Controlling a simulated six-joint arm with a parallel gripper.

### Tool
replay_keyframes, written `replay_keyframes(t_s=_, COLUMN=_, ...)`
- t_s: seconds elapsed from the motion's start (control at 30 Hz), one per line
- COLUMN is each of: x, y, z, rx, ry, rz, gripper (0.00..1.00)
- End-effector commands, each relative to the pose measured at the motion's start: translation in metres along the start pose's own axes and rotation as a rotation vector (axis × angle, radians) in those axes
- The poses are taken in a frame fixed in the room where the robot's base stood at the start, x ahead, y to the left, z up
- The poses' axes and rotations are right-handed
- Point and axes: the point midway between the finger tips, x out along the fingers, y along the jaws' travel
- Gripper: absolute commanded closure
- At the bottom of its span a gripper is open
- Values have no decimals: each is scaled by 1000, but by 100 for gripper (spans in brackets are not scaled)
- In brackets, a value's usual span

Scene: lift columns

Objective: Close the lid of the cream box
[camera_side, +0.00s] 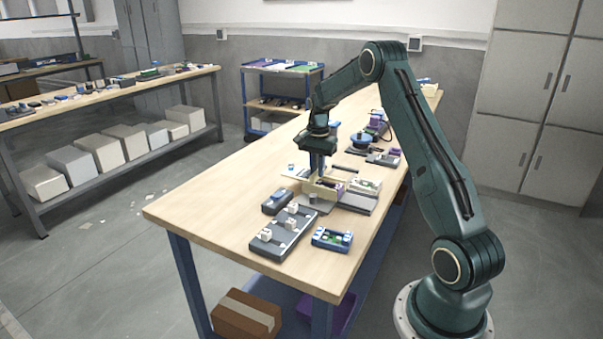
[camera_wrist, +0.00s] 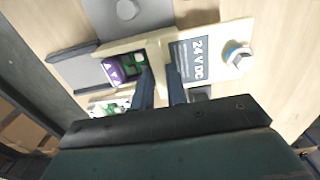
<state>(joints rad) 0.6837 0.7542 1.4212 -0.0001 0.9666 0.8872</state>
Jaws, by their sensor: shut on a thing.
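The cream box (camera_side: 325,188) stands on the wooden bench, open at one part. Purple and green parts (camera_wrist: 120,68) show inside it in the wrist view. Its cream lid (camera_wrist: 218,52) carries a dark "24 V DC" label and a round metal knob, and lies to the right of the opening there. In the side view the lid (camera_side: 295,172) sticks out past the box's far left side. My gripper (camera_wrist: 161,70) points down at the boundary between lid and opening, its fingers shut on the lid's edge part. The exact contact is hidden. It also shows in the side view (camera_side: 318,172).
A grey tray with white blocks (camera_side: 283,231), a small dark box (camera_side: 277,201) and a blue tray (camera_side: 332,239) stand nearer the front. A device with a blue disc (camera_side: 361,141) and other parts crowd behind. The bench's left side is clear.

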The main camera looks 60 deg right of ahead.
Motion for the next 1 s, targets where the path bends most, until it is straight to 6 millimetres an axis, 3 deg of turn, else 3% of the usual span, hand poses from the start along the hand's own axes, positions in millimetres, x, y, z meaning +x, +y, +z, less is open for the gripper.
replay_keyframes(t_s=1.0, x=-1, y=43, z=-1, rx=1, ry=2, rz=-1, gripper=100)
